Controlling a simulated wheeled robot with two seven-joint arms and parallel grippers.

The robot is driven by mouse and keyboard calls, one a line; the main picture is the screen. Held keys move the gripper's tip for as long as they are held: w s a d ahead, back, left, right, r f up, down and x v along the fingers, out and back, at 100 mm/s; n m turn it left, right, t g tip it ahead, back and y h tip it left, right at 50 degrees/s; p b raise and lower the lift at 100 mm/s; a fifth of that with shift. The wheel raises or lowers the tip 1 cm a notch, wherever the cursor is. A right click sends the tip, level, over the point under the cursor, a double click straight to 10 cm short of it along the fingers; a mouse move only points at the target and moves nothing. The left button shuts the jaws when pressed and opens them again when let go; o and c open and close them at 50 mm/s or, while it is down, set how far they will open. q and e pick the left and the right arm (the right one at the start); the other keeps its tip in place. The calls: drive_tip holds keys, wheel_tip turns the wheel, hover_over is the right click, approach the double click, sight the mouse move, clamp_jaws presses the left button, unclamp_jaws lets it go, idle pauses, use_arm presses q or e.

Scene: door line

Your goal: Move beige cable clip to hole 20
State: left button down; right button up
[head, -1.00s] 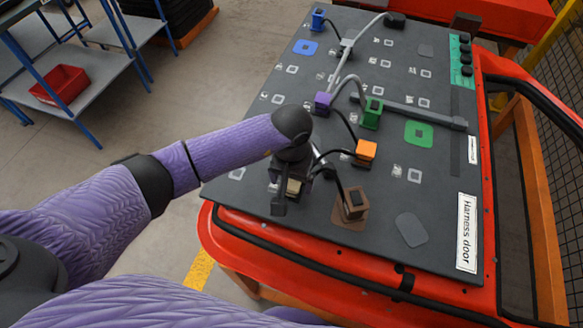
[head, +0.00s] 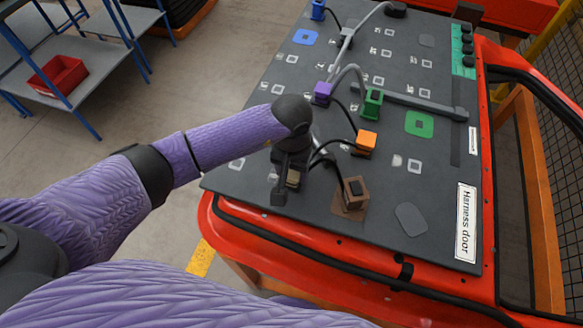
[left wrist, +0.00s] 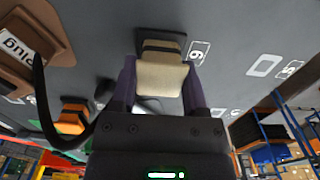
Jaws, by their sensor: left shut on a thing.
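My left gripper (head: 288,186) is over the near left part of the dark harness board (head: 310,205). In the left wrist view, its two fingers (left wrist: 160,88) are shut on the beige cable clip (left wrist: 162,76), one on each side. The clip's dark end (left wrist: 160,46) is close to the board; I cannot tell whether it touches. I cannot read which hole is 20. My right gripper is not in view.
A brown plug block (head: 354,189) stands just right of my gripper, with a black cable looping from it. An orange clip (head: 366,141), a purple clip (head: 322,94) and a green clip (head: 373,104) are farther back. Several square hole outlines are bare. The red door frame (head: 300,258) borders the board.

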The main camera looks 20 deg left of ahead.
use_arm(q)
drive_tip(key=shift+r, duration=0.35)
idle(0.6)
drive_tip(key=c, duration=0.6)
unclamp_jaws()
drive_tip(key=shift+r, duration=0.1)
clamp_jaws()
drive_tip(key=shift+p, duration=0.3)
drive_tip(key=shift+r+p, duration=2.3)
drive_tip(key=shift+r, duration=1.2)
